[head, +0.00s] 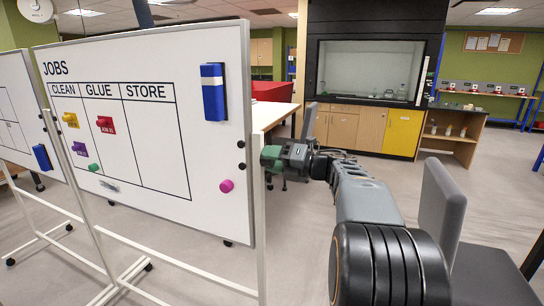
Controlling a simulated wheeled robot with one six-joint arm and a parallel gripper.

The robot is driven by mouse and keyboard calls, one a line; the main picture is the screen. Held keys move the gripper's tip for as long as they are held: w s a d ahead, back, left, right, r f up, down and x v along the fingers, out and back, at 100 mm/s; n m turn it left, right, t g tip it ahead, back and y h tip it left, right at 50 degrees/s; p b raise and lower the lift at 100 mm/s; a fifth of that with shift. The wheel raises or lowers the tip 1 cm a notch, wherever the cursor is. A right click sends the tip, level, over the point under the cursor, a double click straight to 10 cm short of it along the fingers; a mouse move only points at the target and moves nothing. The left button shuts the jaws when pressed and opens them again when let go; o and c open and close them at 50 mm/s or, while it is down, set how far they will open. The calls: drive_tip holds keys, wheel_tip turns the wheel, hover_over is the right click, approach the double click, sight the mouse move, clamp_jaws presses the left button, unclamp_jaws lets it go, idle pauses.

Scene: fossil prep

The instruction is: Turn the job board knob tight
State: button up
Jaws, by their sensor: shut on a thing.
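The job board (150,205) is a white panel headed JOBS, with CLEAN, GLUE and STORE columns, on a white wheeled stand. My gripper (268,157) is at the right upright post (259,215) of the stand, about mid-height of the board. Its green-and-dark end is closed at the post's right side. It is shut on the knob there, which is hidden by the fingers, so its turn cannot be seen. Small black round parts (241,167) show on the board's right edge, just left of the post.
Coloured magnets, a blue eraser (213,92) and a pink round magnet (226,186) are on the board. A grey chair (450,225) stands right of my arm. A white table with a red bin (272,91) is behind the board. Open floor lies beyond.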

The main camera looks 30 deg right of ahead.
drive_tip(key=m+p, duration=0.3)
drive_tip(key=m, duration=0.2)
drive_tip(key=shift+r, duration=0.15)
drive_tip(key=shift+m+p, duration=1.4)
drive_tip(key=shift+m, duration=0.4)
drive_tip(key=shift+f+m, duration=0.2)
drive_tip(key=shift+m, duration=0.1)
drive_tip(key=o, duration=0.9)
drive_tip(key=shift+s+d, duration=0.1)
drive_tip(key=b+v, duration=0.1)
drive_tip(key=v, duration=1.2)
drive_tip(key=shift+s+d+b, duration=0.15)
drive_tip(key=shift+d+b, duration=0.1)
drive_tip(key=shift+b, duration=0.15)
